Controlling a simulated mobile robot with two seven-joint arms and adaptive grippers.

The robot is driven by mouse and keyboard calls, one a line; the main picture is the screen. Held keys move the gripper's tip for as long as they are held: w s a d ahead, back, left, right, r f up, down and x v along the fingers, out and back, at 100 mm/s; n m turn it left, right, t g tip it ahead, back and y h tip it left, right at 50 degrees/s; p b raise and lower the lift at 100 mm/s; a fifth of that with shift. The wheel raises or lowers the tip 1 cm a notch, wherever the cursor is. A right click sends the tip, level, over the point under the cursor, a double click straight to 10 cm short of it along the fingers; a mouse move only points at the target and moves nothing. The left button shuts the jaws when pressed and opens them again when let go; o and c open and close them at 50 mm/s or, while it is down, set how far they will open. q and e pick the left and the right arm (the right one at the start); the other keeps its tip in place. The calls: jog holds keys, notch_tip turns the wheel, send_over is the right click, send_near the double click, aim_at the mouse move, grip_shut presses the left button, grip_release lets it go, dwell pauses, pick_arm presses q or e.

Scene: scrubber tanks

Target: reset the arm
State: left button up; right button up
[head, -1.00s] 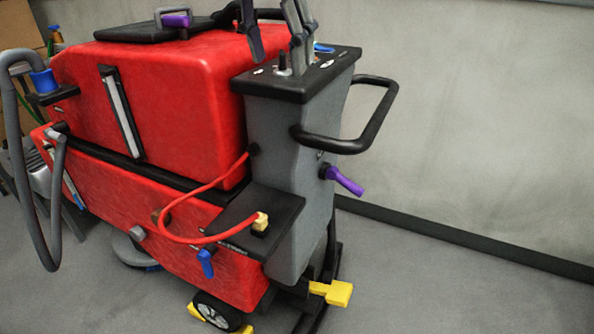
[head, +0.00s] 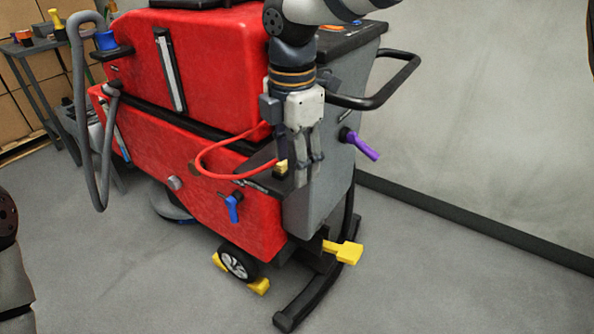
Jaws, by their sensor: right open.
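My right arm (head: 292,70) comes in from the top of the head view and hangs down in front of the grey control column of the red scrubber machine (head: 215,70). My right gripper (head: 300,165) points downward and is open, with nothing seen between its fingers. It shows beside the yellow connector (head: 281,167) on the red cable (head: 205,160), over the small black shelf. I cannot tell whether it touches the connector or shelf. My left gripper is not in view; a dark arm part shows at the left edge.
A black handle (head: 378,101) and a purple lever (head: 362,146) stick out at the right. A blue valve handle (head: 233,207) and a yellow pedal (head: 345,252) are lower. A grey hose (head: 83,110) hangs left. Floor at the right is clear.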

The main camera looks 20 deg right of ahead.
jog(key=shift+s+a+f, duration=0.1)
jog(key=shift+s+f, duration=0.15)
jog(key=shift+f, duration=0.35)
jog(key=s+a+f+m+g+y, duration=0.1)
jog(key=s+f+m, duration=0.4)
jog(key=f, duration=0.5)
jog(key=s+f+m+g+y, duration=0.1)
jog(key=s+f+m, duration=0.1)
jog(key=s+f, duration=0.65)
jog(key=s+d+f+m, duration=0.3)
jog(key=s+f+m, duration=0.55)
jog(key=s, duration=0.25)
jog(key=s+d+f+m+h, duration=0.1)
jog(key=s+d+f+m, duration=0.1)
jog(key=s+d+m, duration=0.5)
jog(key=s+d, duration=0.2)
jog(key=s, duration=0.4)
jog(key=shift+s+g+h, duration=0.25)
jog(key=shift+g+h, duration=0.05)
jog(key=shift+h, duration=0.1)
